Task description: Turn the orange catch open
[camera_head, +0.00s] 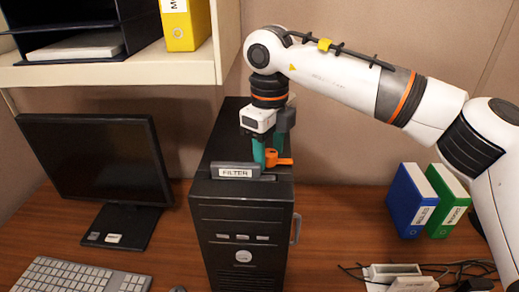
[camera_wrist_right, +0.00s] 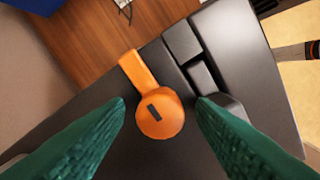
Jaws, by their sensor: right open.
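The orange catch (camera_head: 278,160) sits on top of the black computer tower, just behind the grey FILTER cover (camera_head: 236,171). In the head view its lever points to the right. In the right wrist view the catch (camera_wrist_right: 160,110) shows a round hub with a dark slot, and its lever points up and slightly left. My right gripper (camera_head: 269,158) points down over the tower. Its green fingers (camera_wrist_right: 160,112) are open, one on each side of the hub, with gaps to it in the wrist view. I cannot tell their exact height. My left gripper is not in view.
The black tower (camera_head: 240,225) stands on a wooden desk (camera_head: 335,225). A monitor (camera_head: 95,170) and keyboard (camera_head: 78,275) are left of it. Blue (camera_head: 410,200) and green (camera_head: 447,200) binders, with loose cables, are at right. A shelf (camera_head: 150,68) hangs at upper left.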

